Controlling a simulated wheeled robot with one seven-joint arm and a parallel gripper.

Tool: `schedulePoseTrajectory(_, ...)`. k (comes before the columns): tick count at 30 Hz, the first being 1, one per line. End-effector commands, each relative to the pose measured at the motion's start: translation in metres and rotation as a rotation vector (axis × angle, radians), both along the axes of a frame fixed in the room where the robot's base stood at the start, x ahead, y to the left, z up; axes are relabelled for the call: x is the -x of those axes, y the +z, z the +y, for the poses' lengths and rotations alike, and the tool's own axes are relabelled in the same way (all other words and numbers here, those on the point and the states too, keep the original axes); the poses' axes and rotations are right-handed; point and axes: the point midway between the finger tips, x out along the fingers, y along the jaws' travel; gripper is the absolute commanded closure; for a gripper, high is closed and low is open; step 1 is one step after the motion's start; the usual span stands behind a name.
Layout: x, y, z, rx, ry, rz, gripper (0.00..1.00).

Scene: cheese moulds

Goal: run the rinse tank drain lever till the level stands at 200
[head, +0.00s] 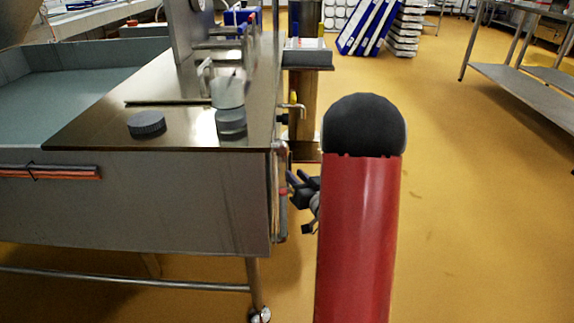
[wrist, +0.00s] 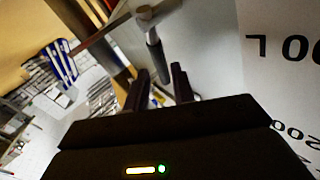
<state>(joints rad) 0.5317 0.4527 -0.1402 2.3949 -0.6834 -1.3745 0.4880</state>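A lever with a dark grip (wrist: 154,46) hangs from a round metal fitting in the wrist view. My gripper (wrist: 160,80) points at it with its two dark fingers apart. The grip's lower end lies in line with the gap between them; I cannot tell whether they touch it. In the head view my gripper (head: 300,190) is beside the tank's right end, partly hidden by my red arm. The grey tank (head: 150,200) has an upright tube (head: 282,215) with a red mark at that corner. White scale panel (wrist: 285,60) shows upside-down numbers, one reading 200. The liquid level is not readable.
A grey jar (head: 230,105) and a dark round lid (head: 147,123) are on the steel top (head: 185,125). A steel column with a small tap stands behind the tank's corner. A steel rack (head: 520,85) is far right. The yellow floor between is clear.

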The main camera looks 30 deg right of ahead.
Motion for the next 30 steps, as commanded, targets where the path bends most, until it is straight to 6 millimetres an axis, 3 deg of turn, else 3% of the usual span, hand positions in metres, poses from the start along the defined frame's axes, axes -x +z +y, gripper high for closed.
schedulePoseTrajectory(3, -0.021, 0.000, 0.001, 0.000, 0.005, -0.001, 0.75)
schedulePoseTrajectory(9, -0.045, 0.000, 0.001, 0.000, 0.003, -0.001, 0.75)
schedulePoseTrajectory(20, -0.052, 0.000, 0.001, -0.001, 0.002, 0.000, 0.75)
schedulePoseTrajectory(26, -0.052, 0.000, 0.001, -0.001, 0.002, 0.000, 1.00)
schedulePoseTrajectory(30, -0.052, 0.000, 0.001, -0.001, 0.002, 0.000, 1.00)
